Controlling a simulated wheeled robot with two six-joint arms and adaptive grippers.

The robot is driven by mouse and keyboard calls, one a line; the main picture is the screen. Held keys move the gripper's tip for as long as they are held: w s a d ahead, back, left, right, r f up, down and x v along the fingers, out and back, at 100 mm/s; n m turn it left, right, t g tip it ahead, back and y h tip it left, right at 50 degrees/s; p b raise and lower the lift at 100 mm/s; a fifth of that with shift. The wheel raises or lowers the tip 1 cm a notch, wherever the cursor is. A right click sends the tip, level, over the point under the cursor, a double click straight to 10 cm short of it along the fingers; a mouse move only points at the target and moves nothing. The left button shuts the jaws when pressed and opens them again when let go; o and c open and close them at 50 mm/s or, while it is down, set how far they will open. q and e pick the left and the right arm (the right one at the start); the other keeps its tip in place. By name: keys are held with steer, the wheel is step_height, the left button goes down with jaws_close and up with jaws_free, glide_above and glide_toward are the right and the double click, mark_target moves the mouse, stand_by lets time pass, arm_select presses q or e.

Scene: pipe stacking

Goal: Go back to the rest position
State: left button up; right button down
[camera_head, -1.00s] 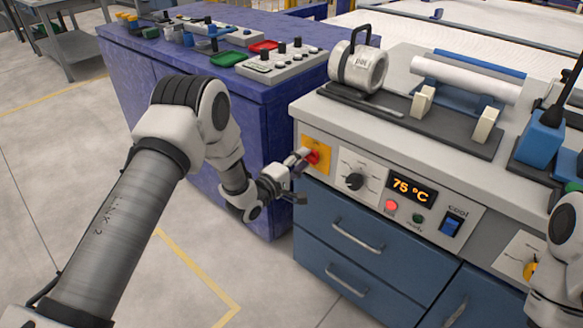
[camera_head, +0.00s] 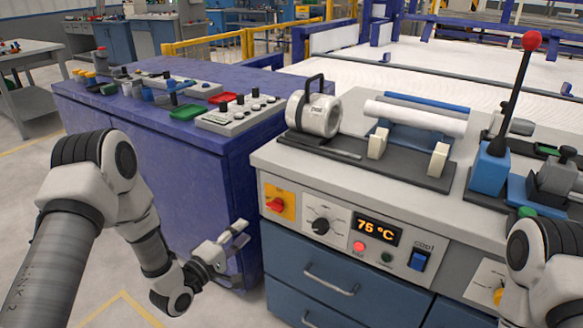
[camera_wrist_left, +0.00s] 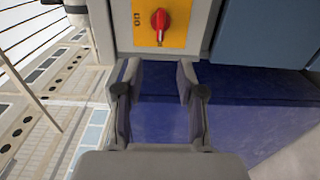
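My left gripper (camera_head: 238,238) is open and empty, in front of the purple cabinet and left of the grey bench's front panel. It is apart from the red rotary switch (camera_head: 277,205) on its yellow plate. In the left wrist view the left gripper (camera_wrist_left: 158,80) has its two fingers spread, with the red switch (camera_wrist_left: 160,22) beyond them. My right arm shows at the right edge of the head view; its gripper is not visible.
The grey bench (camera_head: 285,160) carries a round heater (camera_head: 314,110), a white pipe (camera_head: 415,117) and a lever with a red knob (camera_head: 531,41). Its display (camera_head: 377,229) reads 75 °C. The purple cabinet (camera_head: 190,190) holds trays and a control box. Floor is free at lower left.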

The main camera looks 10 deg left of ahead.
arm_select(q)
steer(key=s+d+f+g, duration=0.4)
steer(key=s+d+f, duration=0.15)
steer(key=f, duration=0.45)
steer(key=s+a+f+m+g+y, duration=0.15)
steer(key=s+f+m+g, duration=0.35)
steer(key=s, duration=0.6)
steer(key=s+a+f+m+g+y, duration=0.1)
steer(key=s+f+m+g+y, duration=0.25)
steer(key=s+f, duration=0.55)
steer(key=s+a+r+m+g+y, duration=0.15)
steer(key=s+m+g, duration=0.35)
steer(key=s, duration=0.5)
step_height(320, 180, up, 20)
steer(key=p, duration=2)
steer(key=shift+w+a+p, duration=0.3)
steer(key=shift+w+a, duration=0.05)
steer(key=shift+r+t, duration=0.1)
steer(key=shift+t, duration=0.15)
